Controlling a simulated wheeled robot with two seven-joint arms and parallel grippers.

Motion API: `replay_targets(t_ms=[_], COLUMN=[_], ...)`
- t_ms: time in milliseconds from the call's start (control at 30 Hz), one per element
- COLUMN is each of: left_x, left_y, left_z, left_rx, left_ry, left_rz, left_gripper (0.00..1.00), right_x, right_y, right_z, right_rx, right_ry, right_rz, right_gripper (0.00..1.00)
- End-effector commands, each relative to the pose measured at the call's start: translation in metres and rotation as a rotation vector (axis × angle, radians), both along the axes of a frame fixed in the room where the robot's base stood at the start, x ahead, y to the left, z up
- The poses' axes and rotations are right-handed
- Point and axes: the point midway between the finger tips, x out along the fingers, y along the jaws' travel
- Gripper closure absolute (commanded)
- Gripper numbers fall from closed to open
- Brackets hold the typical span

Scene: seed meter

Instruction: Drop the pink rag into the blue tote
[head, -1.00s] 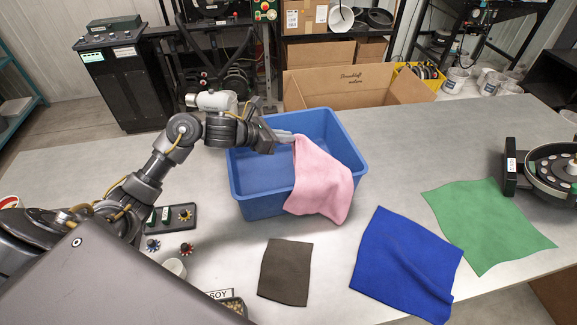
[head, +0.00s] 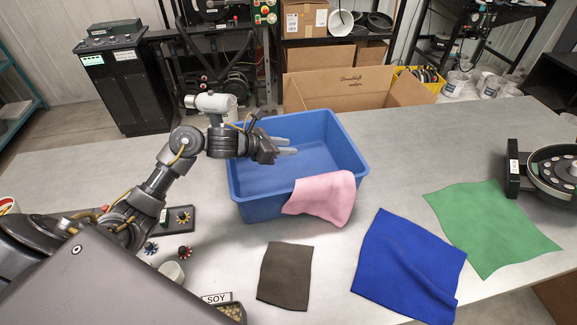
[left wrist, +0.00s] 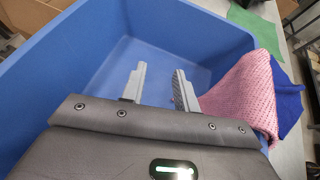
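The pink rag (head: 323,196) hangs draped over the near right part of the blue tote's rim, with its visible part down the outside of the wall. The rag also shows at the right in the left wrist view (left wrist: 243,95). The blue tote (head: 262,205) stands on the table. My left gripper (head: 290,146) is over the tote's opening, left of and above the rag. In the left wrist view its fingers (left wrist: 160,85) are apart with nothing between them. The inside end of the rag is partly hidden. My right gripper is not in view.
A dark brown cloth (head: 285,276), a blue cloth (head: 408,267) and a green cloth (head: 492,229) lie flat on the table. A seed meter (head: 552,170) stands at the right. Small parts (head: 182,216) lie left of the tote. A cardboard box (head: 345,86) stands behind the table.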

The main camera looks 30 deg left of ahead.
Motion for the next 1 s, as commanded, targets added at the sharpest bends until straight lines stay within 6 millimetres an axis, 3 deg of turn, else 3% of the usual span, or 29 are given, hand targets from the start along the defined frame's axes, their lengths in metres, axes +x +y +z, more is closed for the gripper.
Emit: replay_targets(t_ms=[67,267,467,700,1000], left_x=[0.0,0.0001,0.0001,0.0001,-0.0001], left_y=[0.0,-0.0001,-0.0001,-0.0002,0.0001], left_z=[0.0001,0.0002,0.0002,0.0001,0.0028], left_rx=[0.0,0.0,0.0,0.0,0.004], left_ry=[0.0,0.0,0.0,0.0,0.004], left_rz=[0.0,0.0,0.0,0.0,0.0], left_gripper=[0.69,0.43,0.42,0.13,0.13], right_x=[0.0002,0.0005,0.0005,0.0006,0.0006], right_y=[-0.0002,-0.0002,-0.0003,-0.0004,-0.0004], right_z=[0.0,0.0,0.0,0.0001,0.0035], right_rx=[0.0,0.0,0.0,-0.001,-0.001], right_ry=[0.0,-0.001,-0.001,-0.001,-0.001], right_rz=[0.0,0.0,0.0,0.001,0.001], right_gripper=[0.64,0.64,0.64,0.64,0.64])
